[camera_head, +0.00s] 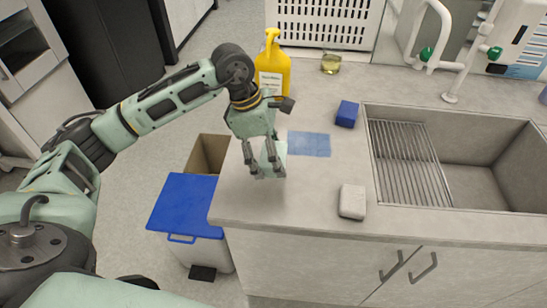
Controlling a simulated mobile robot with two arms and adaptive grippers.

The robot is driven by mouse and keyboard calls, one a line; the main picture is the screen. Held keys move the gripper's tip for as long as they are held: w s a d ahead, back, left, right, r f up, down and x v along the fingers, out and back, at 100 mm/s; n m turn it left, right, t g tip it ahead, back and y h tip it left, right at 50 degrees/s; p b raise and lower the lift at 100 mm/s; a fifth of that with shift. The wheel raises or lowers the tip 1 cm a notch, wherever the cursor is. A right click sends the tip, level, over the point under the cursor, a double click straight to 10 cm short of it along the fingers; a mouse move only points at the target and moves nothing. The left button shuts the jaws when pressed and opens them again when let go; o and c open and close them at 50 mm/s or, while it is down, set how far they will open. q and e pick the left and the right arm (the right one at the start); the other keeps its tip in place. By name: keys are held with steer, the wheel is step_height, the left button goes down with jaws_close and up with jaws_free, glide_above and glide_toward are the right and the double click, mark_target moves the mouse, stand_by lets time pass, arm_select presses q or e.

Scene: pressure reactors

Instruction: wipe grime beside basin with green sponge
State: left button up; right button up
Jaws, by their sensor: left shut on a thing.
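My left gripper (266,172) points down over the left end of the grey counter (290,210). It is shut on a pale green block, the green sponge (271,158), which is partly hidden by the fingers. The sponge is at or just above the counter top; I cannot tell if it touches. The grey basin (485,172) is sunk into the counter at the right, with a wire rack (408,160) in its left part. I cannot make out clear grime on the counter. My right gripper is not in view.
A flat blue cloth (309,144) lies right of the gripper. A blue block (347,113) and a white block (352,201) lie left of the basin. A yellow bottle (272,70) stands behind. A blue-lidded bin (183,205) stands on the floor.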

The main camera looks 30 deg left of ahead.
arm_select(q)
steer(key=shift+p+v, duration=0.35)
steer(key=shift+v, duration=0.6)
steer(key=shift+w+d+r, duration=0.1)
steer(key=shift+d+r, duration=0.15)
steer(key=shift+r, duration=0.3)
